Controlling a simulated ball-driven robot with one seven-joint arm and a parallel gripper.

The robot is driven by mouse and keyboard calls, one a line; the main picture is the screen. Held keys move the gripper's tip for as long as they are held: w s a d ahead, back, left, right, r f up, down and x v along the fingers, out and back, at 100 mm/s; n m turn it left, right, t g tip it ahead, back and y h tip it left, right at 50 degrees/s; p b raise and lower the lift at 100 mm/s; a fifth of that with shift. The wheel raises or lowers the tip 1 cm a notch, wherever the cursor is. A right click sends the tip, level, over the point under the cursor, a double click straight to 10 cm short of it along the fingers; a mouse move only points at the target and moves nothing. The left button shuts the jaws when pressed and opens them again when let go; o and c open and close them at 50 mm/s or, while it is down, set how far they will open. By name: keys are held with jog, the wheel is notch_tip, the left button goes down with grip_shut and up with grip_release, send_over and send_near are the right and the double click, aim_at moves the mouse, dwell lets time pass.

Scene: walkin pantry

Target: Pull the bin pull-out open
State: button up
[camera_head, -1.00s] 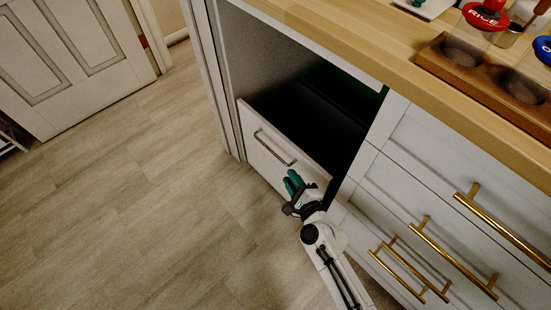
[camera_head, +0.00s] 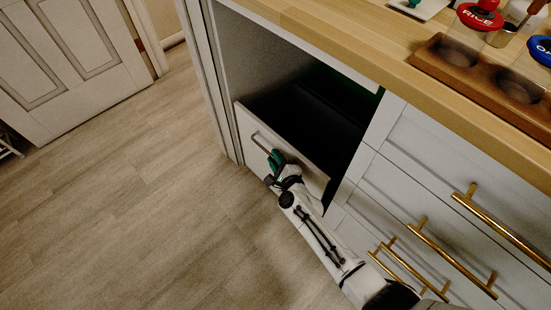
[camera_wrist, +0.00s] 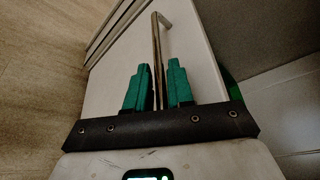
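The bin pull-out has a pale front panel (camera_head: 306,164) below the counter, with a dark cavity behind and above it. Its metal bar handle (camera_head: 258,144) is on the panel's outer face. My gripper (camera_head: 276,158) is at the handle's right part in the head view and hides some of it. In the wrist view, the handle (camera_wrist: 160,40) runs between the two green fingers of my gripper (camera_wrist: 158,85), one on each side. The gap between them is narrow, and I cannot tell whether both fingers press on the bar.
White drawers (camera_head: 410,195) with brass handles (camera_head: 455,255) stand right of the cavity. The wooden countertop (camera_head: 340,48) carries a brown wooden holder (camera_head: 490,78) and a red-lidded jar (camera_head: 480,17). The wood floor (camera_head: 130,220) at left is clear. A white door (camera_head: 65,65) is at far left.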

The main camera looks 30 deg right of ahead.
grip_shut()
jog(key=shift+a, duration=0.1)
dwell(0.6)
